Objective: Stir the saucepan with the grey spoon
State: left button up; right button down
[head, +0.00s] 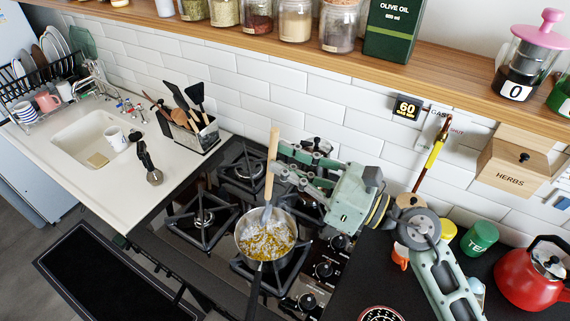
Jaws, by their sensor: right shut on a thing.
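The saucepan (238,243) is a small steel pan with a dark handle (254,293) pointing towards me, on a front burner of the hob. It holds a pale yellow and white chunky food (267,243). The grey spoon (269,186) has a light wooden handle and a grey head. It stands nearly upright, with its head down in the pan at the far side of the food; the tip is hidden. My right gripper (277,162) comes in from the right and is shut on the spoon's handle, above and behind the pan. My left gripper is not in view.
The black gas hob (203,218) has other burners, with knobs (323,270) right of the pan. A utensil holder (190,135) stands behind it on the left. A red kettle (527,278) and a green tin (479,238) stand at right. The white counter's front is largely clear.

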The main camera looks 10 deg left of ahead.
aim_at(271, 195)
jog(key=f+b, duration=0.9)
jog(key=f, duration=0.2)
jog(key=shift+w+a+b, duration=0.1)
jog(key=shift+a+b, duration=0.1)
jog(key=shift+b, duration=0.15)
dwell(0.4)
